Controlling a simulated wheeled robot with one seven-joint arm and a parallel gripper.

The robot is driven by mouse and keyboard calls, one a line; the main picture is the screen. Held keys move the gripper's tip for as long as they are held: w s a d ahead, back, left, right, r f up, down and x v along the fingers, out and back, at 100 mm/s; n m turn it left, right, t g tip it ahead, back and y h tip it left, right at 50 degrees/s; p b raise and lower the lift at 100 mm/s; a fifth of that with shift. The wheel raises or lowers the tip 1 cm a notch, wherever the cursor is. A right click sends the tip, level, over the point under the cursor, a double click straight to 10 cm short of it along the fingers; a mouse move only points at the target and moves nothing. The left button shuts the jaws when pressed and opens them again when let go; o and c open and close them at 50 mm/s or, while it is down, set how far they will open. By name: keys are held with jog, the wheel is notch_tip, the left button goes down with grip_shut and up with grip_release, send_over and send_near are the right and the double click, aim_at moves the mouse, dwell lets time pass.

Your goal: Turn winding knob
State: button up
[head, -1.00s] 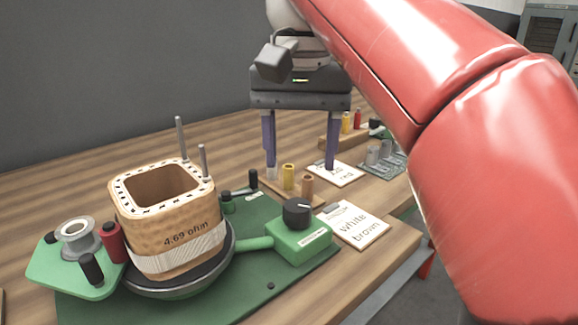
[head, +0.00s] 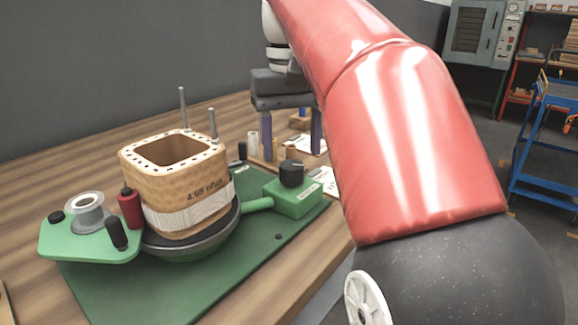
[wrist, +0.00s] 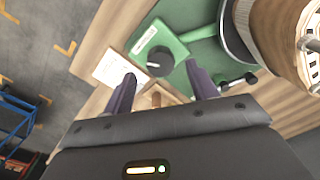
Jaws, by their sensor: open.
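The winding knob (head: 291,172) is black and round, with a light mark, on top of a green box (head: 292,200) joined by a green arm to the winding stand. In the wrist view the knob (wrist: 160,60) shows just beyond and between the fingertips. My gripper (head: 292,154) is open and empty, its two purple fingers pointing down behind the knob in the head view. It also shows in the wrist view (wrist: 160,72). The fingers look apart from the knob; the height gap is hard to tell. A tan coil marked 4.69 ohm (head: 180,185) stands on the black round turntable (head: 195,238).
A green side plate (head: 85,245) holds a grey spool and red and black posts. Upright rods rise behind the coil. A white card (wrist: 112,68) lies beside the green box. Small spools stand behind it. A blue cart (head: 545,150) is off to the right.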

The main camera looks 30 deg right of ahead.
aim_at(292, 165)
jog(key=shift+f, duration=1.65)
